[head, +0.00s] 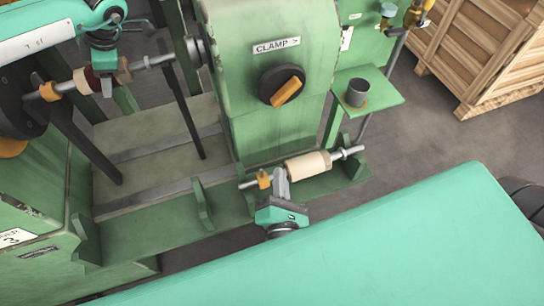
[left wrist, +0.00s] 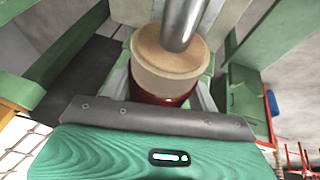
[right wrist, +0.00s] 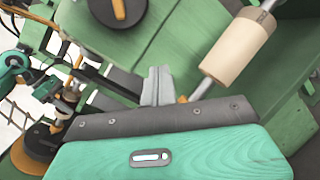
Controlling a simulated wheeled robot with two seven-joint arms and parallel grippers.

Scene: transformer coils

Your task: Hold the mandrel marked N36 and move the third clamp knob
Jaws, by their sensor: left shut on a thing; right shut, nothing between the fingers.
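My left gripper (head: 107,84) is shut on a mandrel (head: 138,65) with a dark red winding, between the dark round faceplate at left and the green housing. In the left wrist view its pale flange (left wrist: 170,50) and red winding (left wrist: 165,97) sit at the fingers. The marking N36 is not readable. A black round clamp knob (head: 272,80) with a slanted orange handle is on the housing under a "CLAMP >" label; it also shows in the right wrist view (right wrist: 118,10). My right gripper (head: 281,178) is shut and empty, below the knob.
A second mandrel with a cream roller (head: 307,166) lies on the green front rail, close beside my right gripper. A grey cup (head: 357,92) stands on a green shelf. A wooden crate (head: 480,50) stands at upper right. A teal surface (head: 400,245) fills the lower right.

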